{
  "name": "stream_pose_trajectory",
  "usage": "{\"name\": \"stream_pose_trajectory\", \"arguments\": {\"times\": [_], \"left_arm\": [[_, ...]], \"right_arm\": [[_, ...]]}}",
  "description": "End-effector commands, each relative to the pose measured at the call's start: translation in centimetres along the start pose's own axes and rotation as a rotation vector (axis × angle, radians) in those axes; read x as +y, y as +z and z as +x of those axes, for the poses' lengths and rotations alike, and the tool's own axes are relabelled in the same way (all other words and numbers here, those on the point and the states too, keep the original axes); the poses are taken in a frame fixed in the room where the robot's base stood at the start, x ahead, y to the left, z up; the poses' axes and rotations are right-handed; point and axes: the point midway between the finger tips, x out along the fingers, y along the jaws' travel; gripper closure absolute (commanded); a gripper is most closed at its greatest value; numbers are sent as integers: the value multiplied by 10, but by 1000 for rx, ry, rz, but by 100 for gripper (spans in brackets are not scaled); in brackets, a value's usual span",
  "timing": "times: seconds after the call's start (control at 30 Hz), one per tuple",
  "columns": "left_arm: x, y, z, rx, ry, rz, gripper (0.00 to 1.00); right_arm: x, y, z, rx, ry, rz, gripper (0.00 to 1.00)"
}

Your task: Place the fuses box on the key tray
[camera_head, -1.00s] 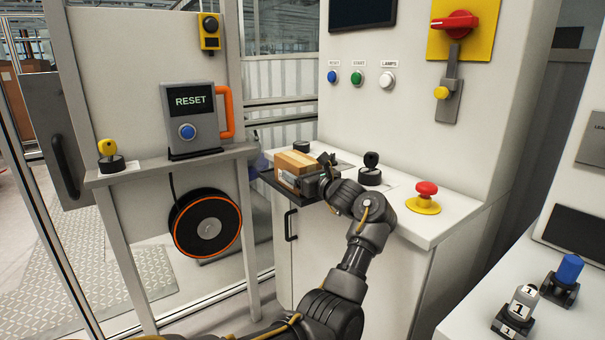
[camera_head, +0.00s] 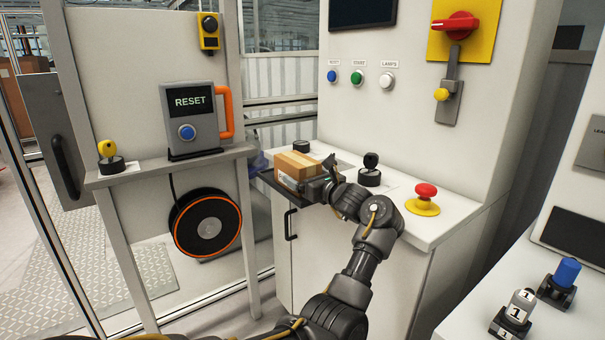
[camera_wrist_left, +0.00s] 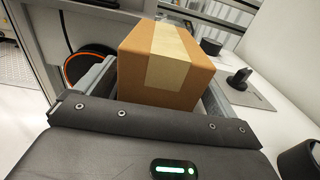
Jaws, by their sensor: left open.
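The fuses box, a brown cardboard box (camera_head: 296,168) with a pale tape strip, sits at the left end of the white counter. It also shows in the left wrist view (camera_wrist_left: 168,65). My left gripper (camera_head: 316,187) is at the box's right side. Its jaws are open, with a grey finger on each side of the box in the wrist view (camera_wrist_left: 165,92). Contact between fingers and box cannot be told. The box's underside is hidden.
A black key switch (camera_head: 370,170) and a red emergency button (camera_head: 425,198) stand on the counter to the right. A RESET unit (camera_head: 190,118) stands on the ledge at left, above a cable reel (camera_head: 207,225). A side table (camera_head: 470,325) is at lower right.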

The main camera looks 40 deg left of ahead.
Motion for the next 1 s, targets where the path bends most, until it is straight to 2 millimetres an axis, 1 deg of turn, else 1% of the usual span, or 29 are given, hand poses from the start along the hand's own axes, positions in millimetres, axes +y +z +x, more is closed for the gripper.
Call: {"name": "stream_pose_trajectory", "arguments": {"times": [0.03,0.17,0.3,0.4,0.5,0.6,0.7,1.0], "left_arm": [[0,-5,-10,2,-2,-2,6],[1,-4,-32,-2,0,-4,6],[1,-3,-60,-4,0,-5,6],[1,-1,-77,-6,1,-6,6],[1,0,-88,-8,1,-5,6],[1,2,-95,-9,2,-5,6],[1,3,-99,-10,2,-5,6],[1,4,-100,-10,2,-4,6]], "right_arm": [[0,-1,-2,5,1,1,64],[2,-6,-18,16,3,2,64],[3,-11,-40,28,6,5,64],[3,-12,-56,37,7,6,64],[4,-13,-68,41,8,6,64],[4,-13,-76,45,9,7,64],[4,-13,-80,46,9,7,64],[4,-13,-81,46,9,7,64]]}}
